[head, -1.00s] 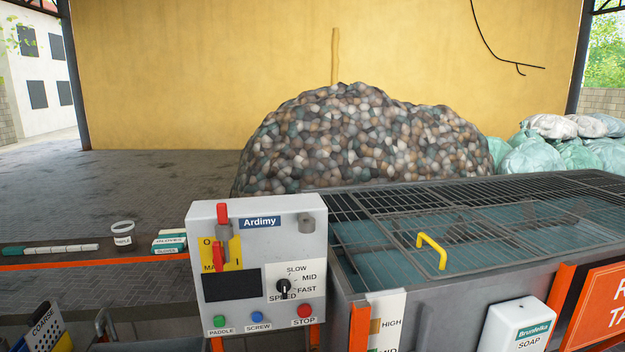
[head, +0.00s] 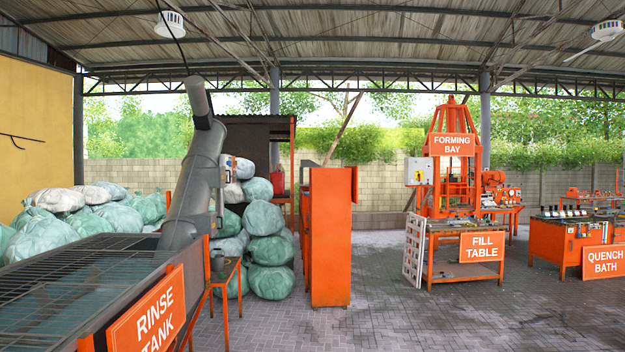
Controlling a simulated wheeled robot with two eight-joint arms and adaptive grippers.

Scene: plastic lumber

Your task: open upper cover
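No part that I can identify for certain as the upper cover shows in the head view. The rinse tank (head: 118,270) stands at the lower left, with a dark wire grid (head: 60,272) over its water. A thick grey tube (head: 193,180) slants up from the tank's far end, with a narrower elbow at its top. A tall orange cabinet (head: 331,237) stands upright near the middle; I cannot tell whether it has a cover. Neither of my grippers is in view.
Pale green sacks (head: 264,235) are stacked behind the tube. The forming bay (head: 455,145) and fill table (head: 466,259) stand at the right, with the quench bath (head: 562,242) farther right. Open paved floor (head: 400,315) lies in the foreground.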

